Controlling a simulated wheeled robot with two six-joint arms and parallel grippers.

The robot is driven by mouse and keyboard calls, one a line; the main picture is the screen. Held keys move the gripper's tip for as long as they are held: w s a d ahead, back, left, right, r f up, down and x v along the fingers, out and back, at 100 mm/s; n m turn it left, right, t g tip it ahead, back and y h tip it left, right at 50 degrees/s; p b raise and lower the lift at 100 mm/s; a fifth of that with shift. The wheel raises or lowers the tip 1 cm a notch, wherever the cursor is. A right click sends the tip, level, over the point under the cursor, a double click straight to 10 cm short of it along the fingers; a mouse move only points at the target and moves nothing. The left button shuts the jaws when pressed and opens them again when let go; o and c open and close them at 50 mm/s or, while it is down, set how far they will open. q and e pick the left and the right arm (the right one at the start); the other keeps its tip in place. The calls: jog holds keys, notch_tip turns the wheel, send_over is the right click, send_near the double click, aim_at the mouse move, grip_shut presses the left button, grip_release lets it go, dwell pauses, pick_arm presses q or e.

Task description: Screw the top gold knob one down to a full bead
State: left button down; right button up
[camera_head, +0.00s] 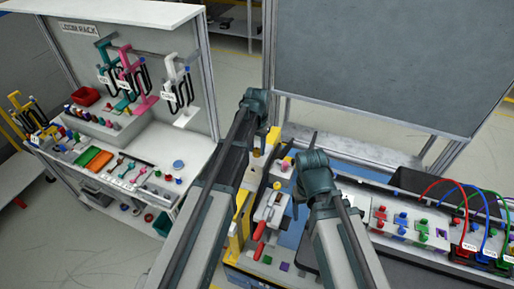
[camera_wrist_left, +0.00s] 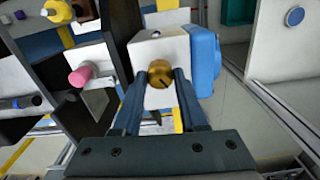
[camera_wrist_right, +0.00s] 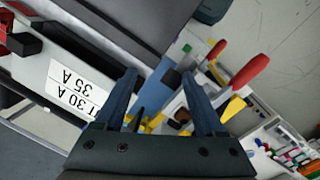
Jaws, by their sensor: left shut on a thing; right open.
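The gold knob (camera_wrist_left: 160,76) stands out from a white block (camera_wrist_left: 160,48) in the left wrist view, with a dark slot on its face. My left gripper (camera_wrist_left: 160,80) is shut on it, one finger on each side. In the head view my left arm reaches up past the module, and its fingertips and the knob are hard to make out. My right gripper (camera_wrist_right: 158,80) is open and empty, above the module's front part. How far the gold knob is screwed in cannot be told.
A pink knob (camera_wrist_left: 80,76) and a yellow knob (camera_wrist_left: 58,11) sit left of the gold knob. A blue part (camera_wrist_left: 205,60) is close on its right. Red-handled clamps (camera_wrist_right: 246,74) stand near my right gripper. A loom rack (camera_head: 140,70) stands left, a grey panel (camera_head: 390,60) behind.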

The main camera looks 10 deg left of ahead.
aim_at(256, 151)
pick_arm(q)
jog(key=shift+m, duration=0.8)
jog(key=shift+c, duration=2.2)
grip_release()
jog(key=shift+r, duration=0.15)
notch_tip(256, 151, up, 14)
jog(key=p, duration=1.3)
jog(key=shift+f+p, duration=0.25)
jog(key=shift+p, duration=0.15)
jog(key=shift+s+a, duration=0.1)
